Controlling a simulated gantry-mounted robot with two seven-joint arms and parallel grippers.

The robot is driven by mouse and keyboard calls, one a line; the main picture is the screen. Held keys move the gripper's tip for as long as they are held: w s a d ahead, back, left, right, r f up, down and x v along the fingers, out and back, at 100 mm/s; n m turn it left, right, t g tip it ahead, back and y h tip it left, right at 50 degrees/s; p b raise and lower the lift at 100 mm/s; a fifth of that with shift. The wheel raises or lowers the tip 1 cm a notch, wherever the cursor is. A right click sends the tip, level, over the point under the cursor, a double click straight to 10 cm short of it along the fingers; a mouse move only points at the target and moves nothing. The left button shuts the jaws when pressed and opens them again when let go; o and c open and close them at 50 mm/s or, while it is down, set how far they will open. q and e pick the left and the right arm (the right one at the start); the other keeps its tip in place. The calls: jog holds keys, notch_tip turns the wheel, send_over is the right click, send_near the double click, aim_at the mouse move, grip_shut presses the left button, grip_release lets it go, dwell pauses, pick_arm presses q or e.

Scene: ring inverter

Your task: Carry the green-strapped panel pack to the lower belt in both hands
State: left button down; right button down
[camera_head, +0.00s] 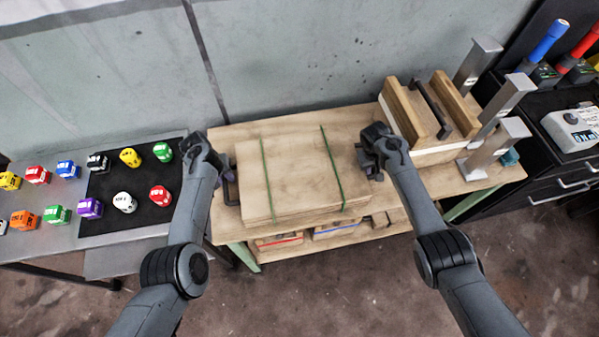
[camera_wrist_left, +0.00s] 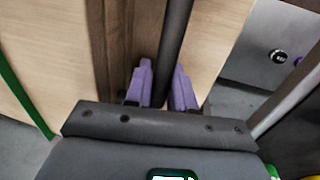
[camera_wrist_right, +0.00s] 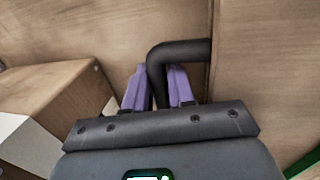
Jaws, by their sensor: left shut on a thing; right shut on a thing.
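The green-strapped panel pack (camera_head: 292,165) is a flat, pale wooden stack with two green straps, level over the wooden bench top. I cannot tell whether it touches the bench. My left gripper (camera_head: 229,178) is at its left end, shut on a dark handle bar (camera_wrist_left: 174,50) that runs between the purple fingers. My right gripper (camera_head: 370,164) is at its right end, shut on a bent dark handle (camera_wrist_right: 180,50). A lower level (camera_head: 365,243) shows under the bench top; I cannot tell whether it is a belt.
Below are a red-strapped pack (camera_head: 278,241) and a blue-strapped pack (camera_head: 335,228). A wooden block assembly (camera_head: 430,113) and grey metal posts (camera_head: 497,145) stand to the right. A table with several coloured blocks (camera_head: 130,157) is at the left, and a wall is behind.

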dwell(0.8)
pick_arm(q)
jog(key=shift+w+r, duration=0.1)
jog(key=shift+r, duration=0.1)
pick_arm(e)
jog(key=shift+w+r, duration=0.1)
jog(key=shift+r, duration=0.2)
pick_arm(q)
jog(key=shift+r, duration=0.2)
pick_arm(e)
jog(key=shift+r, duration=0.15)
